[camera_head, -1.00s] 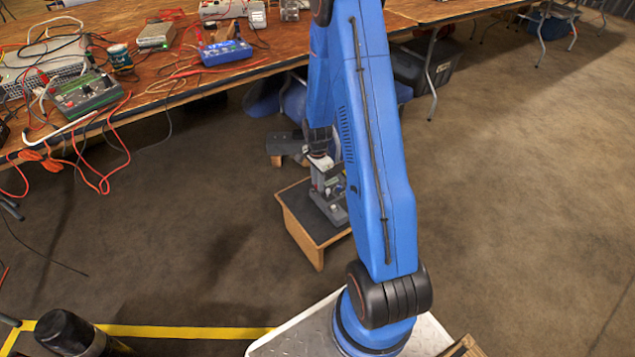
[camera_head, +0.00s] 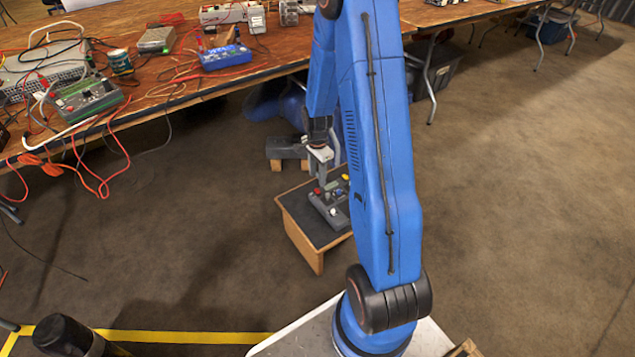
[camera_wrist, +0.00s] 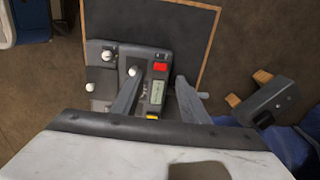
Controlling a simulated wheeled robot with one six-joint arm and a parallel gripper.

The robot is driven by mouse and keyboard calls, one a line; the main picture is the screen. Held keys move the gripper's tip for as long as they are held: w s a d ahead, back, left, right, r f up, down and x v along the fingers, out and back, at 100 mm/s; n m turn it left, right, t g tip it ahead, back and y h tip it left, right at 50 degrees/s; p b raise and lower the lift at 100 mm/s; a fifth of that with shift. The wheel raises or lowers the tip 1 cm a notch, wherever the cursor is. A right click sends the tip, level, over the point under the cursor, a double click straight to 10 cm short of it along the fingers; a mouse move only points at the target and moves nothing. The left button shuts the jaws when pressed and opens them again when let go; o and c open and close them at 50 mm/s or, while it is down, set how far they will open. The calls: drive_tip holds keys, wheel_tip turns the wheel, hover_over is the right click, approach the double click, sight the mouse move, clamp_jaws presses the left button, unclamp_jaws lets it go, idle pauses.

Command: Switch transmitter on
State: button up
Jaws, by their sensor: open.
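The transmitter (camera_head: 340,214), a dark grey box with red, yellow and white controls, sits on the dark top of a low wooden stool (camera_head: 288,217). In the wrist view the transmitter (camera_wrist: 108,65) shows a red rocker or button (camera_wrist: 160,67), white knobs, a small display (camera_wrist: 157,93) and a yellow part at its lower edge. My gripper (camera_wrist: 158,76) is open and empty above it, its fingers either side of the display. In the head view my gripper (camera_head: 319,172) hangs over the transmitter, near its far side. Whether a fingertip touches it I cannot tell.
A dark grey device on wooden feet (camera_head: 285,148) stands behind the stool. A wooden table (camera_head: 185,95) with instruments and loose cables runs along the back left. Red cables hang off its edge. A dark post (camera_head: 62,333) and yellow floor tape are at front left.

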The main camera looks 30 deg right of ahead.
wheel_tip(320, 180, up, 11)
idle(0.4)
drive_tip(key=shift+r, duration=0.1)
idle(0.3)
drive_tip(key=s+a+r+n+t, duration=0.1)
drive_tip(key=s+a+r+n, duration=0.4)
drive_tip(key=r, duration=0.4)
drive_tip(key=s+a+r+n+t, duration=0.2)
drive_tip(key=s+a+r+n, duration=0.25)
drive_tip(key=s+r, duration=0.35)
drive_tip(key=s+a+r+n+t, duration=0.1)
drive_tip(key=s+a+r+n, duration=0.2)
drive_tip(key=s, duration=0.5)
drive_tip(key=s+a+r+n+t, duration=0.1)
drive_tip(key=s+a+r+n, duration=0.3)
drive_tip(key=s, duration=0.5)
drive_tip(key=shift+n, duration=0.55)
